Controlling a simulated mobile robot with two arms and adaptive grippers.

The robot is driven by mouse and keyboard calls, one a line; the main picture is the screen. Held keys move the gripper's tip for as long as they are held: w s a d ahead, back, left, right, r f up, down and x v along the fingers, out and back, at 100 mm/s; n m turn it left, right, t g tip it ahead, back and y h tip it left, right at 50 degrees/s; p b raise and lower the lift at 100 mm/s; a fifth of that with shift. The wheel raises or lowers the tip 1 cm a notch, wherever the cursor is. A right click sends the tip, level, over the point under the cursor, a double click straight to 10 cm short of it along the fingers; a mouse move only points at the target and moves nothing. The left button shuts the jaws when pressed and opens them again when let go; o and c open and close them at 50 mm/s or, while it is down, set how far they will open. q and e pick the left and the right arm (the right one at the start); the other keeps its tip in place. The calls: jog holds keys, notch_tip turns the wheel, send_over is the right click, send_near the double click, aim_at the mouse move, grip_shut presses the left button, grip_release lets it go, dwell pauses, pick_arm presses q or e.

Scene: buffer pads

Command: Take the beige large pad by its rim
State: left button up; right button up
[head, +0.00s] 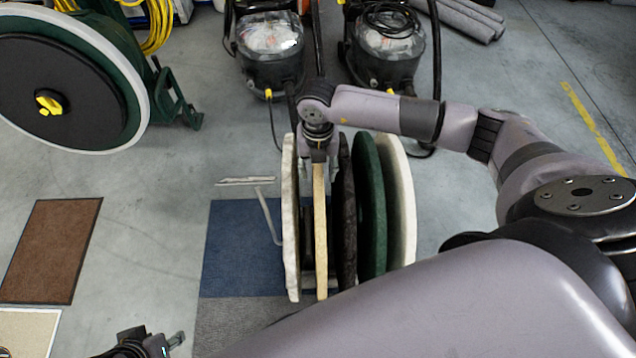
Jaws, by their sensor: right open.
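The beige pad (320,235) stands upright on edge in a row of pads on a low rack, seen almost edge-on. My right gripper (319,168) is open and points down at its top rim, with the fingers seemingly on either side of it. Whether they touch the pad I cannot tell. A mottled white pad (290,225) stands to its left and a black pad (347,220) close to its right. My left gripper (155,346) shows only partly at the bottom edge, away from the pads; its jaws are not clear.
A green pad (371,215) and a large off-white pad (402,200) stand further right in the row. Two vacuum cleaners (270,60) (388,50) stand behind. A green floor machine (110,70) is at upper left. Blue (235,245) and brown (50,250) mats lie on open floor.

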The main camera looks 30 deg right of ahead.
jog(key=shift+f, duration=0.8)
jog(key=shift+c, duration=0.4)
grip_shut()
jog(key=shift+r, duration=0.1)
